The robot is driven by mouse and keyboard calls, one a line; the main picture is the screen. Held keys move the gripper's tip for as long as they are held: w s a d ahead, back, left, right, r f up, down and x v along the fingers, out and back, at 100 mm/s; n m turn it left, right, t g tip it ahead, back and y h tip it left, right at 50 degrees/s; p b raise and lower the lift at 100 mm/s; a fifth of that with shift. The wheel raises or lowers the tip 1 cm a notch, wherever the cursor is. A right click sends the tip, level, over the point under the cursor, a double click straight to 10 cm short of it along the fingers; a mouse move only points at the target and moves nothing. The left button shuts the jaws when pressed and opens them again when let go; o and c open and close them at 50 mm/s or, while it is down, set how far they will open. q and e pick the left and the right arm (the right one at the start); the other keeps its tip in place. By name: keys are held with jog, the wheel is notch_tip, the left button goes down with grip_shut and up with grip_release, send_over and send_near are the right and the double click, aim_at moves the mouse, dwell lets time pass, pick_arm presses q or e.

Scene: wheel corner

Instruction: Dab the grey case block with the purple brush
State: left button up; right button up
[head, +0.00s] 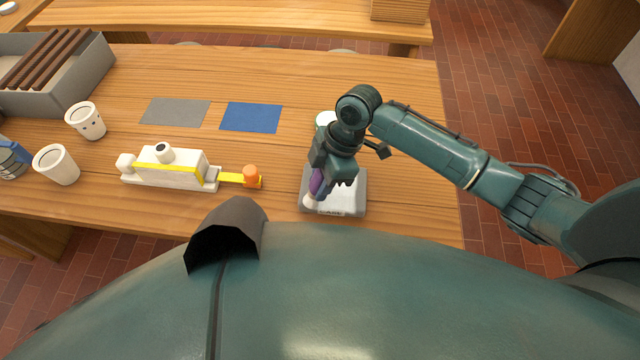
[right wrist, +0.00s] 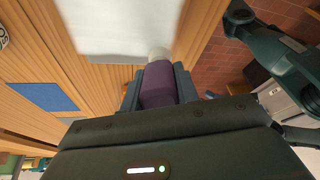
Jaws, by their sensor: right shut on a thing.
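The grey case block (head: 347,202) lies on the wooden table near its front right, with a pale top and dark lettering on its front. My right gripper (head: 330,176) is over the block and shut on the purple brush (head: 317,184). The brush points down, its pale tip at the block's front left. In the right wrist view the purple brush (right wrist: 158,86) sits between the fingers, and its pale tip overlaps the edge of the blurred whitish block (right wrist: 115,25). I cannot tell whether the tip touches it. My left gripper is not in view.
A white and yellow machine (head: 170,172) with an orange knob (head: 251,176) stands left of the block. Grey (head: 176,112) and blue (head: 250,117) mats lie behind. Two white cups (head: 56,165) and a grey crate (head: 84,82) are at left. A white-topped thing (head: 325,118) is behind my gripper.

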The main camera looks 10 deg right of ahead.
jog(key=shift+s, duration=0.15)
jog(key=shift+s+a, duration=0.25)
jog(key=shift+s, duration=0.45)
jog(key=shift+w, duration=0.1)
jog(key=shift+w+d, duration=0.25)
jog(key=shift+w, duration=0.5)
jog(key=shift+s+a, duration=0.3)
jog(key=shift+s, duration=0.55)
jog(key=shift+w, duration=0.1)
jog(key=shift+w+d, duration=0.3)
jog(key=shift+w, duration=0.45)
